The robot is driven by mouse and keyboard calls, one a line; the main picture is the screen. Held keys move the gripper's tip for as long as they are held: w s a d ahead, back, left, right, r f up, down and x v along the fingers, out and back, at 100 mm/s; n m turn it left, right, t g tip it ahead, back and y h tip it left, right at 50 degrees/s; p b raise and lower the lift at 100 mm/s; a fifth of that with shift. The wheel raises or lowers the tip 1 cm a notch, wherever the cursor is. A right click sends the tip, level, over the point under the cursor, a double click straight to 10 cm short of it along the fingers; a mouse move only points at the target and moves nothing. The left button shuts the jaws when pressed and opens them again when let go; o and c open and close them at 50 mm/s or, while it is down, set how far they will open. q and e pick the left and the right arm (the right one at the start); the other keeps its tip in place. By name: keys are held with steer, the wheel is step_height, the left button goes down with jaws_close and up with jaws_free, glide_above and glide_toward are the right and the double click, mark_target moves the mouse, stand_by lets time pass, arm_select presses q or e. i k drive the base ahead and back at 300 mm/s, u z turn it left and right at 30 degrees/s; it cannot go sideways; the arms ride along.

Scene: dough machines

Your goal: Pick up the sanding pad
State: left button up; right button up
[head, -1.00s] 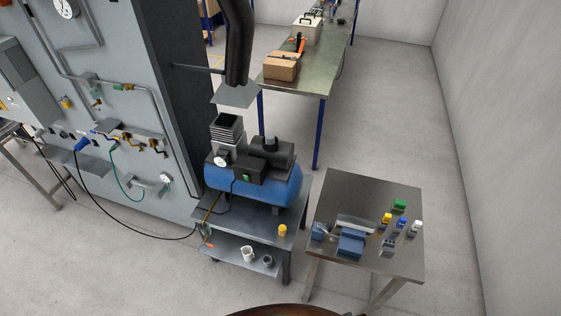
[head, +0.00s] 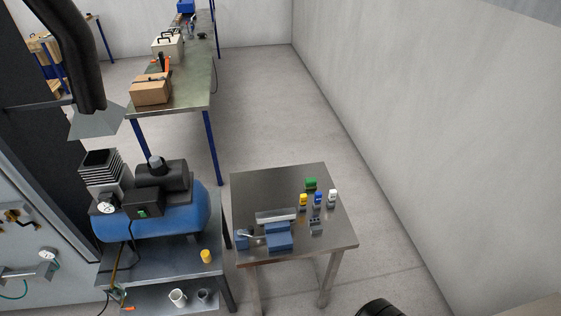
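A small green block (head: 311,183) lies toward the back of the small metal table (head: 265,185). It may be the sanding pad, but it is too small to be sure. Next to it stand a yellow-topped item (head: 303,200), a blue-topped item (head: 318,198) and a white-topped item (head: 333,196). A small grey item (head: 316,222) lies in front of them. A blue vise (head: 279,240) sits at the table's front edge. Neither of my grippers is in view.
A blue compressor (head: 180,222) stands on a grey cart (head: 165,262) left of the small table. A yellow cup (head: 206,256) is on the cart's edge. A long workbench (head: 185,85) with a cardboard box (head: 151,89) is behind. Open floor lies between the table and the right wall.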

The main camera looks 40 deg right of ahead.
mark_target(310, 183)
steer(key=z, duration=1.7)
